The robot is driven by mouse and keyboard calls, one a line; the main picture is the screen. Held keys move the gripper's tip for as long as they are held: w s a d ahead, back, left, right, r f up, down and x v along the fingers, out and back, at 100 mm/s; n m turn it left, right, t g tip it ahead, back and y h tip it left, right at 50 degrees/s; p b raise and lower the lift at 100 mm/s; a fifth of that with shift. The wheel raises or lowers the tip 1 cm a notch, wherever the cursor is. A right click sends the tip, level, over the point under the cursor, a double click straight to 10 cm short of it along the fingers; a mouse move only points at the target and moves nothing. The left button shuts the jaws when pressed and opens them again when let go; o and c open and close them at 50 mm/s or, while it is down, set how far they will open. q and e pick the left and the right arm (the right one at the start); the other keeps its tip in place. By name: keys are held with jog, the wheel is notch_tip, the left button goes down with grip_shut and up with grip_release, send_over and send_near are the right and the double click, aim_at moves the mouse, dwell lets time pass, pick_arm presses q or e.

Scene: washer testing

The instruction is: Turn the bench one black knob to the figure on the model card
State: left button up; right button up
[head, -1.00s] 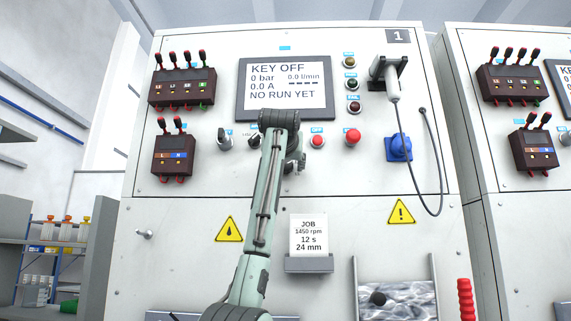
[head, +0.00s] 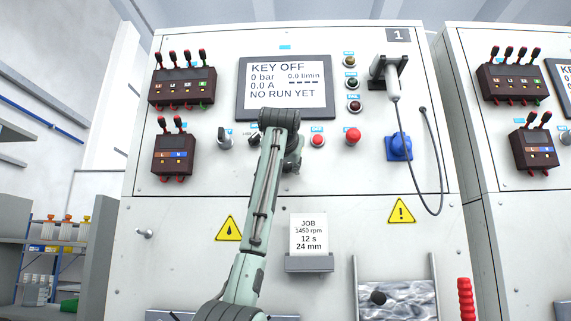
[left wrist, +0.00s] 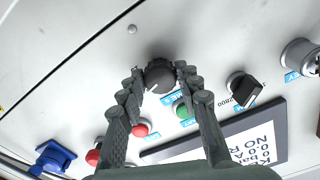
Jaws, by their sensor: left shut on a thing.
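In the left wrist view, my left gripper (left wrist: 160,80) is shut on a round black knob (left wrist: 159,73) on the bench panel, with one finger on each side. A blue label, partly hidden, sits by this knob. A second black knob (left wrist: 242,89), with "2800" on its scale, is to the right and free. In the head view my left gripper (head: 292,161) is at the panel below the screen, and the arm hides the held knob; the other black knob (head: 254,139) shows beside the arm. The card (head: 308,236) reads JOB, 1450 rpm, 12 s, 24 mm. My right gripper is out of view.
The key switch (head: 225,139) is left of the knobs. A green button (left wrist: 182,110) is close to the fingers. A red button (head: 317,140) and a red mushroom button (head: 353,136) are to the right. The screen (head: 287,87) reads KEY OFF, NO RUN YET.

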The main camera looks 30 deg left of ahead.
pick_arm(q)
jog(key=m, duration=0.4)
jog(key=shift+m, duration=0.3)
jog(key=m, duration=0.4)
jog(key=shift+m, duration=0.3)
jog(key=o, duration=1.1)
jog(key=shift+o, duration=0.2)
jog(key=v, duration=1.2)
jog(key=shift+s, duration=0.15)
